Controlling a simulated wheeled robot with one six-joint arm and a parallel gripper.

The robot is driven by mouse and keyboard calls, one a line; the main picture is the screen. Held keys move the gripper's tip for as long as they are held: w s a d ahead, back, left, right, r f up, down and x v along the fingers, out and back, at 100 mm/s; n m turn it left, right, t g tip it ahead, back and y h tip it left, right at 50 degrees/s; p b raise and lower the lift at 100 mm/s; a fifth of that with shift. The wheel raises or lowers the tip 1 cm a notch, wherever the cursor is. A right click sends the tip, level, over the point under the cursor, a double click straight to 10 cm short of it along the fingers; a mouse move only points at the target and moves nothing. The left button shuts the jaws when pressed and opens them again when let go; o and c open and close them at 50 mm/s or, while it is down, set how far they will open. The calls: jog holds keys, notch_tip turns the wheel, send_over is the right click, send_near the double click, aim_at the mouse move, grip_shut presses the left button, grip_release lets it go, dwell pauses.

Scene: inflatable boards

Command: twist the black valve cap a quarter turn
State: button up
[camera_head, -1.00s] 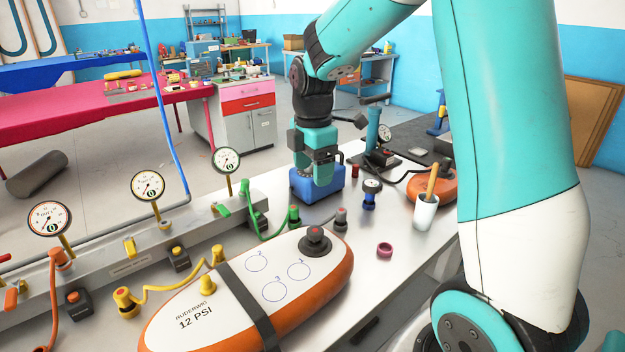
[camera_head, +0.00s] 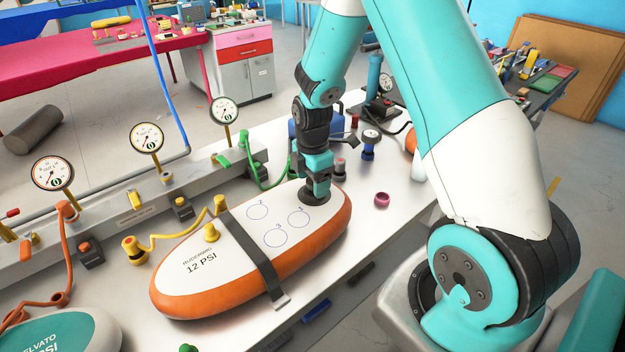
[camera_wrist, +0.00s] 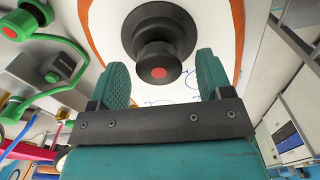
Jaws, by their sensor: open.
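The black valve cap (camera_wrist: 158,66) has a red dot on top and sits on a wide black base on the white board (camera_head: 235,232) with orange sides. In the wrist view my gripper (camera_wrist: 160,80) is open, with one teal finger on each side of the lower part of the cap.
A dark strap (camera_head: 256,262) crosses the board. A yellow hose (camera_head: 172,240) joins it near the yellow fitting. Gauges line the rail (camera_head: 130,212) behind. The bench front right of the board is clear.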

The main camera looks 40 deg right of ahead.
jog(key=shift+f, duration=0.5)
jog(key=c, duration=1)
jog(key=shift+o, duration=0.8)
jog(key=shift+c, duration=0.6)
jog(key=m, duration=0.4)
jog(key=shift+w+r+p, duration=0.1)
jog(key=shift+p, duration=0.2)
jog(key=shift+m, duration=0.5)
